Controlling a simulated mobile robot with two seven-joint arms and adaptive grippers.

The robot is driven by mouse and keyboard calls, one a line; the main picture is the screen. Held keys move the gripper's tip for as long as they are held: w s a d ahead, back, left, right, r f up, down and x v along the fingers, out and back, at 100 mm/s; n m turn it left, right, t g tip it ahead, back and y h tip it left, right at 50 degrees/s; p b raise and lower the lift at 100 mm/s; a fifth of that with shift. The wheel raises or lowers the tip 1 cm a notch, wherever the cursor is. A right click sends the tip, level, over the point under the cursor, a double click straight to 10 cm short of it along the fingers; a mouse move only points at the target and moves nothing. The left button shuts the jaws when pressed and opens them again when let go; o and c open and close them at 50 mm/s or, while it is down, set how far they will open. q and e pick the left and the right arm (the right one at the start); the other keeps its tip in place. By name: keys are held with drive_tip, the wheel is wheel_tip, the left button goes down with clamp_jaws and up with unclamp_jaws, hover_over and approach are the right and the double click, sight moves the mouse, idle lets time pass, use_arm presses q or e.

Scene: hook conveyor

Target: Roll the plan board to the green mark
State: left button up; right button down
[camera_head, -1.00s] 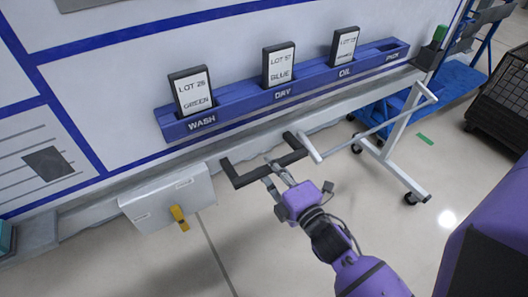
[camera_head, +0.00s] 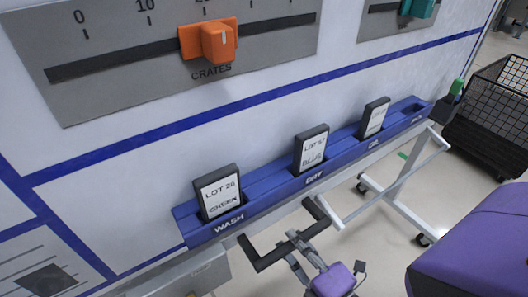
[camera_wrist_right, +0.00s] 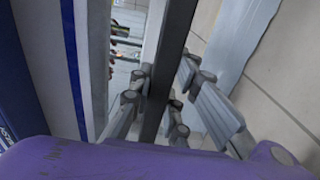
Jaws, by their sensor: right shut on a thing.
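The plan board (camera_head: 150,150) is a large white panel with blue lines, filling most of the head view. It stands on a white wheeled frame (camera_head: 400,190) whose caster (camera_head: 422,239) shows at lower right. My right gripper (camera_head: 296,242) is shut on the board's black handle bar (camera_head: 262,259) below the blue rail. The bar (camera_wrist_right: 168,75) also runs between the fingers in the right wrist view. The green mark (camera_head: 402,155) is a small strip on the floor, partly hidden behind the frame's leg. My left gripper is out of view.
The blue rail (camera_head: 270,197) holds three lot cards. An orange slider (camera_head: 215,42) sits on the board's upper scale. A black mesh cage cart (camera_head: 490,118) stands at the right, past the frame. Pale floor shows between frame and cart.

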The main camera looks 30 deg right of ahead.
drive_tip(key=s, duration=0.6)
drive_tip(key=shift+s, duration=0.15)
drive_tip(key=shift+d, duration=0.1)
drive_tip(key=c, duration=1.6)
unclamp_jaws()
drive_tip(key=shift+c, duration=0.2)
drive_tip(key=s, duration=1.2)
drive_tip(key=shift+d, duration=0.25)
